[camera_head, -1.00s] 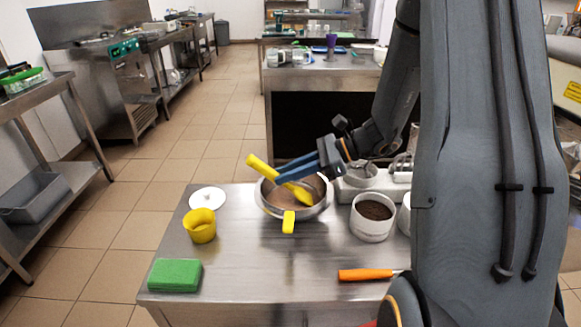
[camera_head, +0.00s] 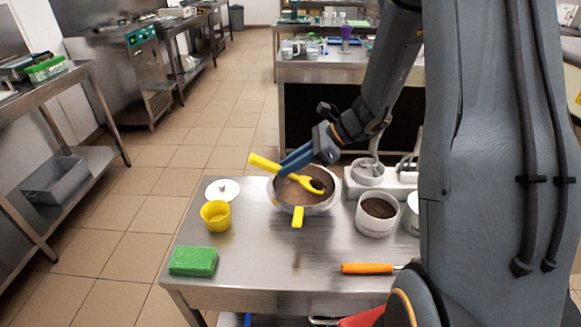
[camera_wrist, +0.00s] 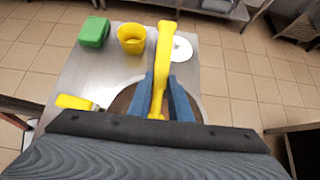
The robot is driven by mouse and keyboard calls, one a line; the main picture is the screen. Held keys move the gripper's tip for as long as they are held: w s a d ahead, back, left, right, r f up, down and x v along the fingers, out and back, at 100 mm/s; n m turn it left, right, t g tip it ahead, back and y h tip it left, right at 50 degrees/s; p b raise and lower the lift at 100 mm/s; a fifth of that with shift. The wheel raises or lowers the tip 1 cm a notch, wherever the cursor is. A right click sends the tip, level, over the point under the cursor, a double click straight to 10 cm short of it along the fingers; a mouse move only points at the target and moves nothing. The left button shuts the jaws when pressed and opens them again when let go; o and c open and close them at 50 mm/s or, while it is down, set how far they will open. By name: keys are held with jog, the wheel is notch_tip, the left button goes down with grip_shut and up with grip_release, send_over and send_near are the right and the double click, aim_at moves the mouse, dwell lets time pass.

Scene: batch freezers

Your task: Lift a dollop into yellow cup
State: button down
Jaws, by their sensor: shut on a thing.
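My gripper (camera_head: 283,171) is shut on a yellow scoop (camera_head: 264,163) by its handle, above the metal bowl. The scoop's head (camera_head: 317,186) is to the right and carries something dark. The metal bowl (camera_head: 329,206) with a yellow handle (camera_head: 298,216) holds brown material. The yellow cup (camera_head: 216,215) stands upright on the steel table, left of the bowl; its inside looks yellow. In the wrist view, my gripper's blue fingers (camera_wrist: 161,98) close around the scoop handle (camera_wrist: 165,45), and the yellow cup (camera_wrist: 132,40) stands left of it. The scoop's head is hidden there.
A white lid (camera_head: 223,190) lies behind the cup. A green sponge (camera_head: 193,261) lies at the table's front left. A white pot of dark powder (camera_head: 377,225) and a white device (camera_head: 397,179) stand right of the bowl. An orange-handled tool (camera_head: 367,268) lies in front.

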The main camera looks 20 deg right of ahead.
aim_at(267, 162)
jog(key=shift+a+r+p, duration=0.2)
jog(key=shift+r+p, duration=0.65)
jog(key=shift+r, duration=0.25)
jog(key=shift+a+r+p, duration=0.2)
jog(key=shift+r+p, duration=0.6)
jog(key=shift+r, duration=0.25)
jog(key=h+p, duration=0.1)
jog(key=a+p, duration=0.1)
jog(key=p, duration=0.1)
jog(key=a+h+p, duration=0.1)
jog(key=p, duration=0.1)
jog(key=shift+w+r+g+h, duration=0.25)
jog(key=shift+w+g+h, duration=0.05)
jog(key=shift+w+g, duration=0.1)
jog(key=shift+a+h+p, duration=0.25)
jog(key=shift+h+p, duration=0.05)
jog(key=shift+p, duration=0.7)
jog(key=shift+w+a+h+p, duration=0.2)
jog(key=shift+h+p, duration=0.1)
jog(key=shift+p, duration=0.2)
